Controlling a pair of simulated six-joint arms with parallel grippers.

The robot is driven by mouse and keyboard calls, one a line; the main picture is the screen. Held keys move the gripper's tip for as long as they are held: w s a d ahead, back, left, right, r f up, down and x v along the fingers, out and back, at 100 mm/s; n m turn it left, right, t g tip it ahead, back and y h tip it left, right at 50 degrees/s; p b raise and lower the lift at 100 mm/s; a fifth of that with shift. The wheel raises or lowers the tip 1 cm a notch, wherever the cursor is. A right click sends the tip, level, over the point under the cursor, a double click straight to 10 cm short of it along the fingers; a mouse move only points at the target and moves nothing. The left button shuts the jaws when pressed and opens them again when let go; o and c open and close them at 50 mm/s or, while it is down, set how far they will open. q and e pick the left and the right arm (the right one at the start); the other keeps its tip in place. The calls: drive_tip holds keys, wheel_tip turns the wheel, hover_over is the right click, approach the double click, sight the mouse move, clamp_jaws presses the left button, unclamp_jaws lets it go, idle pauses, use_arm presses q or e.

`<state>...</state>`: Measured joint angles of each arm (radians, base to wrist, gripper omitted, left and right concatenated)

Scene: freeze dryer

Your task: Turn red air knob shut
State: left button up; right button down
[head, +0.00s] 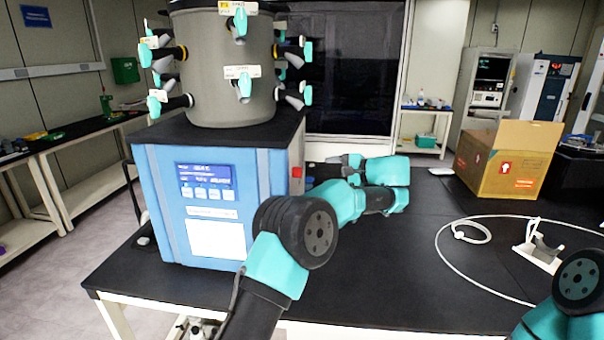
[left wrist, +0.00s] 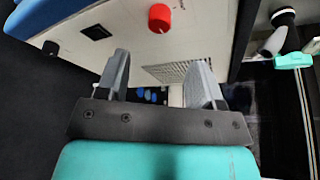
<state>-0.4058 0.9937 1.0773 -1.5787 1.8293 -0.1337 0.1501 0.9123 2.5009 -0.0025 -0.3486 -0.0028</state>
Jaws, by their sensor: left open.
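The red air knob (left wrist: 159,18) is a small round knob on the pale side panel of the freeze dryer (left wrist: 110,45). In the left wrist view it is at the top, beyond the fingertips and apart from them. In the head view a small red patch of it (head: 297,172) shows on the right side of the blue-fronted freeze dryer (head: 265,180). My left gripper (left wrist: 161,75) is open with nothing between its fingers. In the head view the left gripper (head: 338,161) is just right of that side, partly hidden by its own arm. My right gripper is outside the views.
A grey drum (head: 225,85) with several turquoise valves stands on the freeze dryer. A black switch (left wrist: 96,32) and a vent grille (left wrist: 180,72) are near the knob. A cardboard box (head: 492,172), a white stand (head: 538,250) and a looped white tube (head: 448,262) lie at the right on the black bench.

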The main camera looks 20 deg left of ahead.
sight(301, 172)
use_arm(q)
drive_tip(key=x, duration=1)
drive_tip(key=shift+a+f, duration=0.1)
drive_tip(key=c, duration=0.9)
